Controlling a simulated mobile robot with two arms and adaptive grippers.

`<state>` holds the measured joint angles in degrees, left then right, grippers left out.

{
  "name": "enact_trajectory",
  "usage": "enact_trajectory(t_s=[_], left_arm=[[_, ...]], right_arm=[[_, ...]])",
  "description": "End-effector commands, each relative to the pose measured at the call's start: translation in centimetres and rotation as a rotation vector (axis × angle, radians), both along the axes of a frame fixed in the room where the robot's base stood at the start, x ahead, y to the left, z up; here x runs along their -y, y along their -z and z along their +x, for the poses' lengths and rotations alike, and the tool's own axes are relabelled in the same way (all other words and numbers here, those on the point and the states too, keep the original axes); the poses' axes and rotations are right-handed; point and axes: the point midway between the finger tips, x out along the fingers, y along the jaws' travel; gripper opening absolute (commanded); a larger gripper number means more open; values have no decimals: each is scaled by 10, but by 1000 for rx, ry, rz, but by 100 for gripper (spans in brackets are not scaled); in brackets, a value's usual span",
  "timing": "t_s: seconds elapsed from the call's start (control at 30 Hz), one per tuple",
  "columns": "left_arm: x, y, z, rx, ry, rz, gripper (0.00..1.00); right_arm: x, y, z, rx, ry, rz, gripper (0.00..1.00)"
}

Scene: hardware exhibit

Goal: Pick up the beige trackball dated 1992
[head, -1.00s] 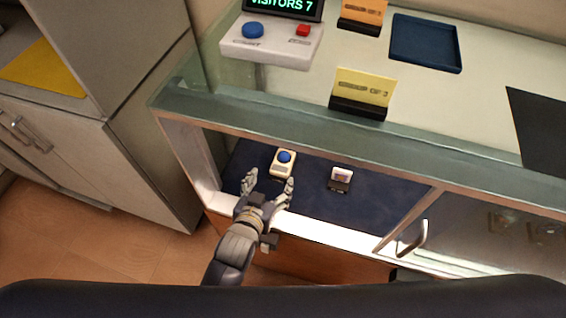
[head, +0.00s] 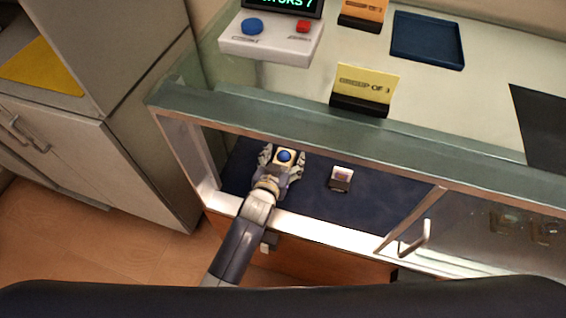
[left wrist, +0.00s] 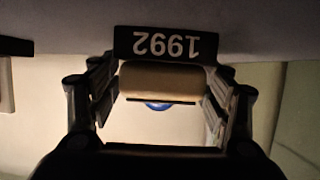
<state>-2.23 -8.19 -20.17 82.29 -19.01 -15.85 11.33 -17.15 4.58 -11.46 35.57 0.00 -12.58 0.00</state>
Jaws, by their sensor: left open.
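The beige trackball (head: 285,156) with its blue ball lies on the dark blue cloth inside the glass case. In the left wrist view the beige body (left wrist: 160,80) shows between the fingers, with a black plate reading 1992 (left wrist: 160,44) upside down beside it. My left gripper (head: 282,158) reaches through the case's open front, its fingers open on either side of the trackball. A gap shows between the fingers and the body in the left wrist view (left wrist: 160,105). My right gripper is not in view.
A glass door with a handle (head: 415,240) covers the case's right part. The glass top (head: 270,112) overhangs the opening and bears a yellow sign (head: 366,84) and a white button box (head: 271,38).

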Motion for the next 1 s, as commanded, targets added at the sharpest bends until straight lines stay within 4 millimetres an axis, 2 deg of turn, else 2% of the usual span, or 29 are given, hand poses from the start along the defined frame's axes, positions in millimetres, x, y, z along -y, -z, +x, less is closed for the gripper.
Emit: enact_trajectory(t_s=[0.23,0.27,0.47,0.5,0.83,1.0], left_arm=[[0,1,1,0,0,0,72],[0,1,1,0,0,0,67],[0,1,1,0,0,1,22],[0,1,1,-1,0,1,19],[0,-1,2,1,0,1,19],[-1,-9,4,2,0,0,19]], right_arm=[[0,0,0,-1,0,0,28],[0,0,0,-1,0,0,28],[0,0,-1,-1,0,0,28],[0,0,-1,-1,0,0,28],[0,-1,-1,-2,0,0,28],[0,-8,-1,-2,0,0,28]])
